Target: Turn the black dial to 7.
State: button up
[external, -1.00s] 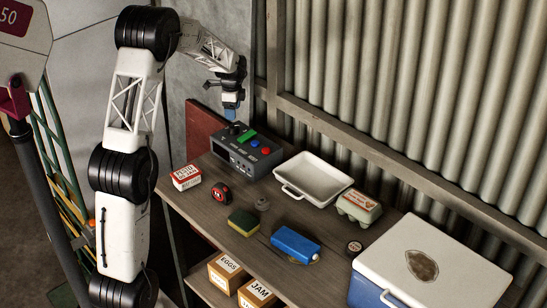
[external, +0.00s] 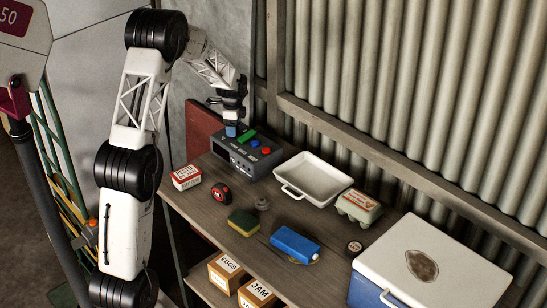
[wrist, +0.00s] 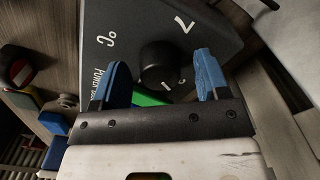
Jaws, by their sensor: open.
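The black dial (wrist: 159,64) is a round knob on the grey panel of the control box (external: 238,160). In the wrist view it sits between the two blue fingertips of my gripper (wrist: 164,70), with a gap on each side. A white 7 (wrist: 184,24) and a °C mark are printed on the panel around it. A small white mark shows at the dial's lower edge; I cannot tell which way the dial points. In the external view my gripper (external: 231,131) is open, down at the box's left end, and hides the dial.
On the box are a green piece (external: 247,137), a blue button (external: 255,143) and a red button (external: 267,150). A white tray (external: 305,178) stands to its right. A red-and-white box (external: 186,178) and a tape measure (external: 221,193) lie in front.

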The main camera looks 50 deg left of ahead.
jog(key=shift+f, duration=0.15)
jog(key=c, duration=0.9)
